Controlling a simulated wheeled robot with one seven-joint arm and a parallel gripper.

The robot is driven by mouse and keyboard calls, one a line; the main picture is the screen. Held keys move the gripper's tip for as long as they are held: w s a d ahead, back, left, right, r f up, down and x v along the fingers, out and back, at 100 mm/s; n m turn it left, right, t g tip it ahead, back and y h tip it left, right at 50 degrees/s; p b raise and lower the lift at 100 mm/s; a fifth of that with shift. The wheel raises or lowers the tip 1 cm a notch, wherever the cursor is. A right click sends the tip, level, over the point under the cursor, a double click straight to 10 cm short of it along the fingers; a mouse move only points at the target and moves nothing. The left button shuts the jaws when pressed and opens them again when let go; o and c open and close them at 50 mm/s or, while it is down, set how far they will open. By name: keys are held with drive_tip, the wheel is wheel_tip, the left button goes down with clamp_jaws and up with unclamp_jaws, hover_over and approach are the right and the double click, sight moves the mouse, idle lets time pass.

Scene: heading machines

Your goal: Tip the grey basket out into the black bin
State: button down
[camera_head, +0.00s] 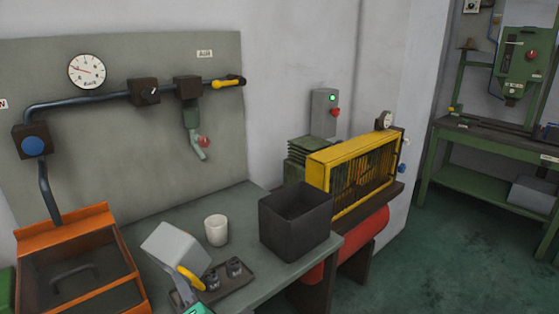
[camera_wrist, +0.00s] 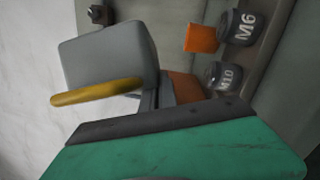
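The grey basket (camera_head: 172,246) is tilted at the front of the bench. It also shows in the wrist view (camera_wrist: 108,52), and its opening faces away from both cameras, so any contents are hidden. Its yellow handle (camera_head: 190,278) points towards my gripper (camera_head: 184,291), which appears shut on it; the fingertips are partly hidden. In the wrist view the handle (camera_wrist: 97,93) crosses in front of the grey fingers. The black bin (camera_head: 296,226) stands upright on the bench to the right of the basket, apart from it. Its open top faces up and its inside looks dark.
A white cup (camera_head: 216,230) stands between basket and bin. A dark tray (camera_head: 238,283) with two black pots, marked M6 (camera_wrist: 237,27) and M10 (camera_wrist: 222,76), lies close right of my gripper. An orange-framed box (camera_head: 62,240) is at left, a yellow-guarded machine (camera_head: 350,150) behind the bin.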

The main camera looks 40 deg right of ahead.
drive_tip(key=w+d+r+m+g+h+b, duration=0.1)
drive_tip(key=w+d+r+m+h+b, duration=0.2)
drive_tip(key=d, duration=0.7)
drive_tip(key=w+d+r+m+g+h+b, duration=0.15)
drive_tip(key=w+d+m+h, duration=0.35)
drive_tip(key=d, duration=0.5)
drive_tip(key=s+d+r+m+g+y+b, duration=0.1)
drive_tip(key=s+d+r+b, duration=0.15)
drive_tip(key=d+r, duration=0.45)
drive_tip(key=s+d+r+m+y+b, duration=0.1)
drive_tip(key=s+d+r+b, duration=0.15)
drive_tip(key=d+r, duration=0.5)
drive_tip(key=shift+w+a+r+m+g+y+p, duration=0.1)
drive_tip(key=shift+r+m+g+y+p, duration=0.3)
drive_tip(key=shift+r+m+y+p, duration=2.95)
drive_tip(key=shift+w+d+f+m+g+h+p, duration=0.1)
drive_tip(key=shift+f+m+g+h+p, duration=0.75)
drive_tip(key=shift+p, duration=6.15)
drive_tip(key=shift+w+a+r+m+y+p, duration=0.1)
drive_tip(key=shift+r+m+y+p, duration=0.75)
drive_tip(key=shift+p, duration=4.35)
drive_tip(key=shift+f+m, duration=0.4)
drive_tip(key=shift+m, duration=0.15)
